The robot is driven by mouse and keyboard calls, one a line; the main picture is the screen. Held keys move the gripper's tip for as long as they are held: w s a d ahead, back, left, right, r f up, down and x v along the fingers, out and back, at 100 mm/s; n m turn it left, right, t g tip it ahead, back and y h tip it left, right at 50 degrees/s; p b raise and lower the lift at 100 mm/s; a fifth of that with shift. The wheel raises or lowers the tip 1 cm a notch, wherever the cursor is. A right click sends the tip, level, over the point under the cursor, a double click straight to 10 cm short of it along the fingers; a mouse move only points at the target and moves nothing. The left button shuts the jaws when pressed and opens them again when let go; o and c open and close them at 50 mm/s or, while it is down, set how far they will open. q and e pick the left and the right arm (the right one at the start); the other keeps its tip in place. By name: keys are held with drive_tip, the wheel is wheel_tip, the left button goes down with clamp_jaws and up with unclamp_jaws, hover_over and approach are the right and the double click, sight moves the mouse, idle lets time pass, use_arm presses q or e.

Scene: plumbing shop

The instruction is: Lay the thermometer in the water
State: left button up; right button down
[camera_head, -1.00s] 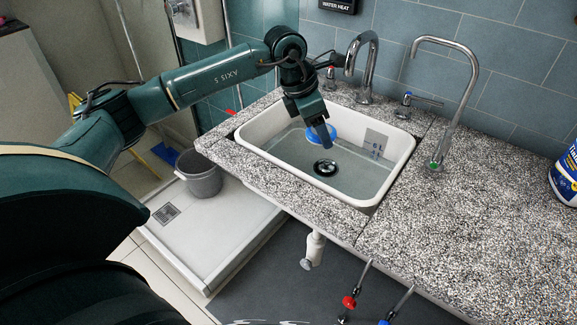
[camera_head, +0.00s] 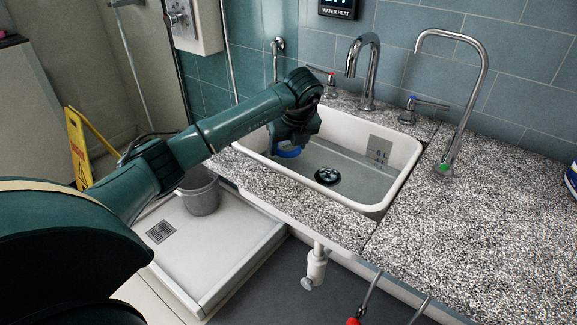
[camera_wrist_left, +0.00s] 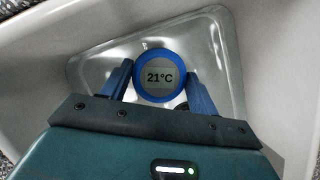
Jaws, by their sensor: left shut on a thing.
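The thermometer (camera_wrist_left: 160,75) is a round blue disc with a grey display reading 21°C. My left gripper (camera_wrist_left: 160,88) is shut on it, one finger on each side. In the head view the blue thermometer (camera_head: 287,152) shows partly at the left end of the white sink (camera_head: 400,150), below my left wrist. Water (camera_head: 345,163) lies in the sink. I cannot tell whether the thermometer touches the water. My right gripper is not in view.
A chrome faucet (camera_head: 366,75) stands behind the sink, and a taller green-based tap (camera_head: 468,95) stands to its right. A dark drain (camera_head: 327,176) is on the sink floor.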

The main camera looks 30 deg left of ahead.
use_arm(q)
drive_tip(key=shift+f, duration=0.9)
wheel_tip(320, 180, down, 4)
drive_tip(key=shift+r+b, duration=0.15)
drive_tip(key=shift+b, duration=0.15)
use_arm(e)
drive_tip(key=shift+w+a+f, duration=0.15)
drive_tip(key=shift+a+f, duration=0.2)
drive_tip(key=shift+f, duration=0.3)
use_arm(q)
drive_tip(key=o, duration=1)
drive_tip(key=shift+c, duration=0.2)
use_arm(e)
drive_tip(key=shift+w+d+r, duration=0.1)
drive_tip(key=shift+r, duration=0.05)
